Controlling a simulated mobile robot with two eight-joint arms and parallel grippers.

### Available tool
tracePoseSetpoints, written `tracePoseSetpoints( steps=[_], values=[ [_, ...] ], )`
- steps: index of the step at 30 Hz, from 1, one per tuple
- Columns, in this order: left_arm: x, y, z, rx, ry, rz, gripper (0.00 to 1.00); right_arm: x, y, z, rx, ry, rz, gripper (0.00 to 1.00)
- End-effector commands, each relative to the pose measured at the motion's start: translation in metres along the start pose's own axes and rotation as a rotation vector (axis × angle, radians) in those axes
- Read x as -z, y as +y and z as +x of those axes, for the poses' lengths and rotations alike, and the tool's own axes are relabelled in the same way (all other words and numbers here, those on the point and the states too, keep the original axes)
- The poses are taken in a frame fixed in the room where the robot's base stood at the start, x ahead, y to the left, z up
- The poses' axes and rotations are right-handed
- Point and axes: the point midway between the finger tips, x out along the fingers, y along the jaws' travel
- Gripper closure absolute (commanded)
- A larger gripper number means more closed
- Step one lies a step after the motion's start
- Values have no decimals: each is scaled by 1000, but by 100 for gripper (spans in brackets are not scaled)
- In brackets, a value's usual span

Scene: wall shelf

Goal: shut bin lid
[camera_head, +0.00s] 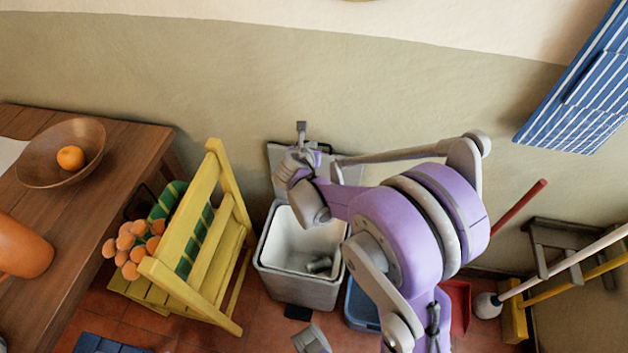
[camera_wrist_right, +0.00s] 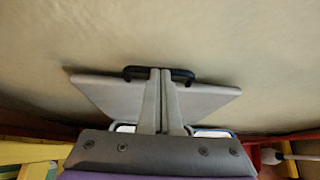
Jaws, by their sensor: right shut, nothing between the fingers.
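The bin (camera_head: 298,288) is a grey box with a white inside, standing on the floor against the wall. Its grey lid (camera_head: 352,175) is up, tilted back toward the wall behind the opening. The lid also fills the middle of the right wrist view (camera_wrist_right: 110,95), with a black handle (camera_wrist_right: 133,72) at its far edge. My right gripper (camera_head: 301,126) is shut and empty at the lid, its fingers (camera_wrist_right: 161,75) reaching to the handle; I cannot tell whether they touch it. My wrist and arm hide much of the lid.
A grey cylinder (camera_head: 319,265) lies in the bin. A yellow wooden rack (camera_head: 205,270) stands close left, beside a table (camera_head: 125,165) with a bowl (camera_head: 48,172). A blue container (camera_head: 360,305), red dustpan (camera_head: 459,305) and brooms (camera_head: 487,306) are at right.

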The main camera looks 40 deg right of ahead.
Motion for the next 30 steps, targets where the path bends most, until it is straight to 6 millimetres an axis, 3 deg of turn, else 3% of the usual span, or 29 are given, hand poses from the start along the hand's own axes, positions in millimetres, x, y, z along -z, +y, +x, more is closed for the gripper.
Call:
tracePoseSetpoints(
  steps=[30],
  values=[
    [-6, 0, 13, 0, -5, 0, 50, 14, 0, 9, 0, 0, 0, 100]
  ],
)
